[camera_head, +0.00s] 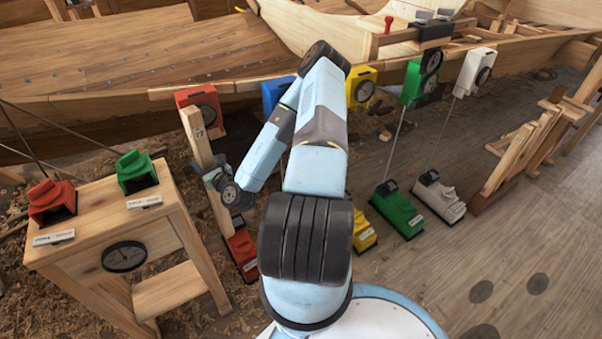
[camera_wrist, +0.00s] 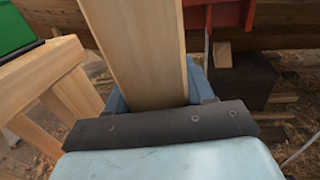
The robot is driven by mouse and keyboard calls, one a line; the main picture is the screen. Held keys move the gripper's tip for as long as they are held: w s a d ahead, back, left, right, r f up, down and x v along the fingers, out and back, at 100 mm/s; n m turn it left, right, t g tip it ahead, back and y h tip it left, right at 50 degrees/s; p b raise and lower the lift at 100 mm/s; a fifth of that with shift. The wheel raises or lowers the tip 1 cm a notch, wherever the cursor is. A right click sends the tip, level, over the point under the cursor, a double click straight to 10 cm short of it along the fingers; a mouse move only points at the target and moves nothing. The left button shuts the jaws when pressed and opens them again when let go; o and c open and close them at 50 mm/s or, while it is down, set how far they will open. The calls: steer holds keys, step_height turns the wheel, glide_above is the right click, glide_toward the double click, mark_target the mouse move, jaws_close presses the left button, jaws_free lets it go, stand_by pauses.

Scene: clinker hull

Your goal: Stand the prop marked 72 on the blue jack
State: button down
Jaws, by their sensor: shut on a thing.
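The prop (camera_head: 197,137) is a pale wooden post with a small dark mark near its top, too small to read surely. My gripper (camera_head: 214,176) is shut on it about mid-height. In the wrist view the prop (camera_wrist: 137,45) stands between the fingers (camera_wrist: 158,98). It leans slightly, its top in front of the red dial head (camera_head: 204,104) and its foot close to the red jack (camera_head: 241,249); I cannot tell whether they touch. A blue head (camera_head: 277,92) shows behind my arm. The blue jack's base is hidden behind my arm.
A wooden stand (camera_head: 170,215) at left carries red (camera_head: 52,200) and green (camera_head: 137,171) blocks. Yellow (camera_head: 362,234), green (camera_head: 398,209) and white (camera_head: 438,196) jacks stand right of my arm. The wooden hull (camera_head: 160,50) spans the back.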

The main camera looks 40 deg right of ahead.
steer(key=shift+a, duration=0.35)
steer(key=shift+d+f, duration=0.2)
steer(key=shift+d, duration=0.25)
steer(key=s+d+f+m+h, duration=0.1)
steer(key=s+d+f, duration=0.4)
steer(key=d, duration=0.5)
steer(key=s+d+f+m+h, duration=0.1)
steer(key=s+d+f+h, duration=0.15)
steer(key=s+d, duration=0.55)
steer(key=s+d+f+m+h, duration=0.1)
steer(key=s+d+f, duration=0.4)
steer(key=d, duration=0.6)
steer(key=w+d+f, duration=0.2)
steer(key=w+f, duration=0.1)
steer(key=w, duration=0.7)
steer(key=w+d+f, duration=0.2)
steer(key=w+d, duration=0.1)
steer(key=w, duration=0.7)
steer(key=shift+w+f+g, duration=0.3)
steer(key=shift+f, duration=0.1)
stand_by(1.1)
steer(key=shift+y, duration=0.25)
stand_by(0.5)
